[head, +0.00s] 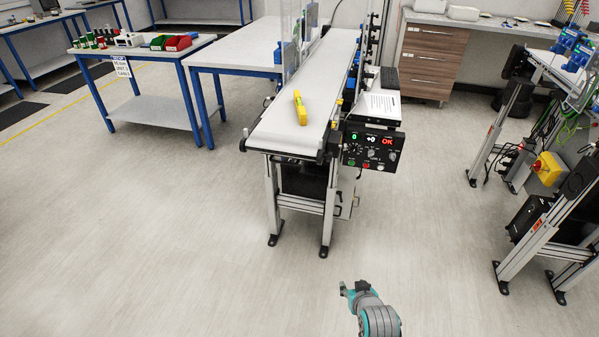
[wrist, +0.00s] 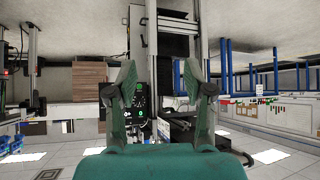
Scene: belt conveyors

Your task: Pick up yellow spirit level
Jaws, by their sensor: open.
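The yellow spirit level (head: 300,108) lies on the white belt of the conveyor (head: 285,131), near its front end. In the head view my gripper (head: 345,288) is low in front of the conveyor, over the floor, well apart from the level. In the wrist view my gripper (wrist: 168,85) has its two green fingers spread wide with nothing between them. The wrist picture appears upside down, and I cannot make out the level in it.
A control box (head: 371,150) with a lit display is fixed to the conveyor's right side. A blue-legged table (head: 150,49) with small bins stands at the back left. Metal frames (head: 545,215) stand at the right. The floor (head: 150,230) before the conveyor is clear.

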